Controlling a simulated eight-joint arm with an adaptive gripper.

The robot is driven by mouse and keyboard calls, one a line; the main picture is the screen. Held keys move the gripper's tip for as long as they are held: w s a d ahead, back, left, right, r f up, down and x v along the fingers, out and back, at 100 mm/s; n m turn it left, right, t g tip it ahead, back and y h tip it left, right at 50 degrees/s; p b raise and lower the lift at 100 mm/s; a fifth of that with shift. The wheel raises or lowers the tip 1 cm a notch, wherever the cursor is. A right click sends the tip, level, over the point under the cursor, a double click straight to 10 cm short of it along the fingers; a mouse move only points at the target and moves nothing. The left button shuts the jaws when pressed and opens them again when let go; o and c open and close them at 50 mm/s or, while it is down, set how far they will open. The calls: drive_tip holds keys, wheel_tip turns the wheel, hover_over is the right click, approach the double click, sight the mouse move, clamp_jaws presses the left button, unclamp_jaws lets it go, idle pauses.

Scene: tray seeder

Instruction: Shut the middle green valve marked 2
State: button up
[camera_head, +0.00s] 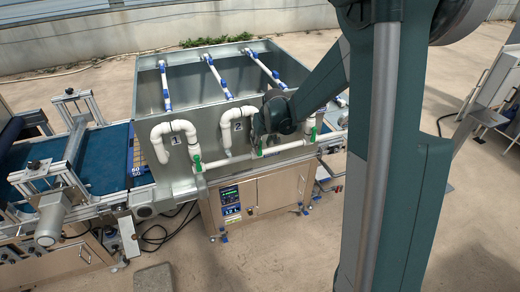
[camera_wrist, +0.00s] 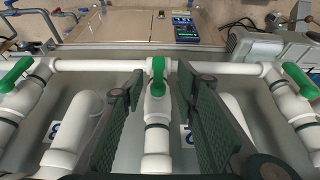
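The middle valve has a green handle (camera_wrist: 158,76) on a white vertical pipe (camera_wrist: 156,130) below a horizontal white pipe. In the wrist view the handle points roughly along its own pipe. In the head view the middle green handle (camera_head: 259,143) shows small, just below my arm's end. The label marked 2 (camera_head: 238,126) is left of my arm's end; it also shows, partly hidden by a finger, in the wrist view (camera_wrist: 187,136). My gripper (camera_wrist: 160,95) is open, with one dark finger each side of the middle pipe and handle. I see no clear contact.
A left green handle (camera_wrist: 15,73) and a right green handle (camera_wrist: 300,80) flank the middle valve. The horizontal white pipe (camera_wrist: 100,65) joins them. Curved white pipes (camera_wrist: 82,118) stand close beside the fingers. The grey metal tank (camera_head: 150,95) rises behind; a control panel (camera_head: 231,200) sits below.

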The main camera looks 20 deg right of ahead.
sight(260, 152)
drive_tip(key=shift+w+d+f, duration=0.15)
drive_tip(key=shift+w+f, duration=0.1)
drive_tip(key=shift+f, duration=0.05)
idle(0.4)
drive_tip(key=shift+x, duration=3.85)
clamp_jaws()
